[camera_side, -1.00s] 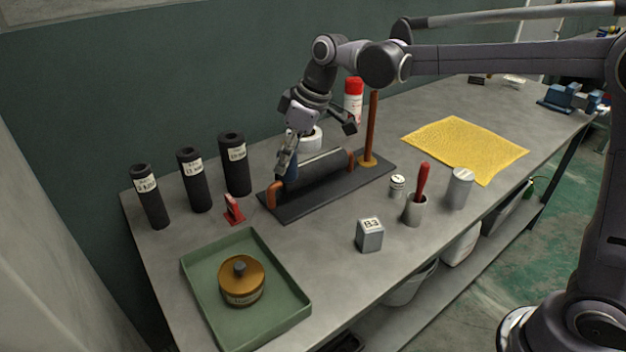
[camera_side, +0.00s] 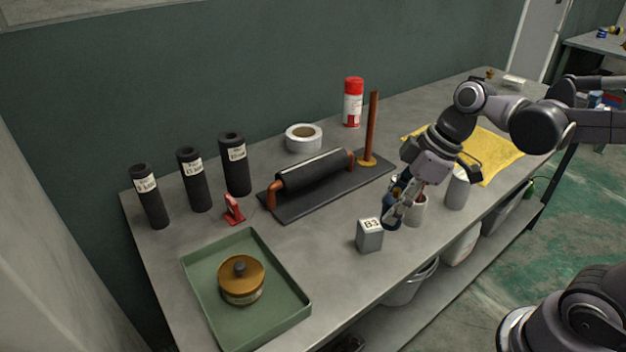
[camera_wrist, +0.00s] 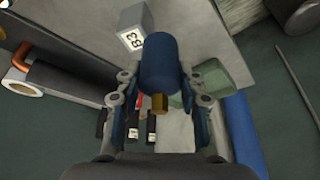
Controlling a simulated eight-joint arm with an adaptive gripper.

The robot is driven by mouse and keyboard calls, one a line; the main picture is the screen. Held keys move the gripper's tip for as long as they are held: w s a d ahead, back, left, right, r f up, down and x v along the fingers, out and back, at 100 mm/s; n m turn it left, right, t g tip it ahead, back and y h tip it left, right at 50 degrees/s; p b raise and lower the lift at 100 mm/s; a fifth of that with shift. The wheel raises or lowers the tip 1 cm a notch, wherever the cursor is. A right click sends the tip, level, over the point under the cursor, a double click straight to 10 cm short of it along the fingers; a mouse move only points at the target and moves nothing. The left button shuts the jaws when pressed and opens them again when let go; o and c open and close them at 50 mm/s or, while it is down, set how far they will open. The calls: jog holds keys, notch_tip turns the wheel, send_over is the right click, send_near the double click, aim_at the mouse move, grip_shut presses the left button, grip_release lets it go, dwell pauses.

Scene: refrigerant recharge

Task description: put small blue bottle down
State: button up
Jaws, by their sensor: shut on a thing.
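The small blue bottle (camera_wrist: 162,62) is between the fingers of my gripper (camera_wrist: 160,88) in the wrist view, with its brass-coloured end toward the camera. In the side view my gripper (camera_side: 392,216) is low over the bench, right of the grey B3 block (camera_side: 370,236). The blue bottle (camera_side: 393,208) is mostly hidden there by the fingers. Whether its base touches the bench cannot be told. The B3 block also shows in the wrist view (camera_wrist: 134,30), close beside the bottle.
A grey cup (camera_side: 416,212) and a grey cylinder (camera_side: 458,190) stand close right of my gripper. A black base plate (camera_side: 300,205) carries a black-wrapped copper pipe behind. A green tray (camera_side: 290,318) with a brass pot lies front left. Bench between tray and block is clear.

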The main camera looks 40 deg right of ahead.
jog(key=a+f, duration=0.2)
jog(key=a, duration=0.1)
jog(key=a+f, duration=0.2)
jog(key=a, duration=0.2)
jog(key=w+a+f, duration=0.1)
jog(key=a+f, duration=0.2)
jog(key=a, duration=0.1)
jog(key=shift+a, duration=0.2)
jog(key=shift+f, duration=1.95)
jog(key=shift+f, duration=0.15)
jog(key=o, duration=1.2)
jog(key=shift+o, duration=0.2)
jog(key=shift+v, duration=6.05)
jog(key=d+m+t+h, duration=0.3)
jog(key=d+m, duration=0.6)
jog(key=d, duration=0.4)
jog(key=shift+f+t, duration=0.25)
jog(key=shift+t, duration=0.15)
jog(key=shift+a, duration=0.1)
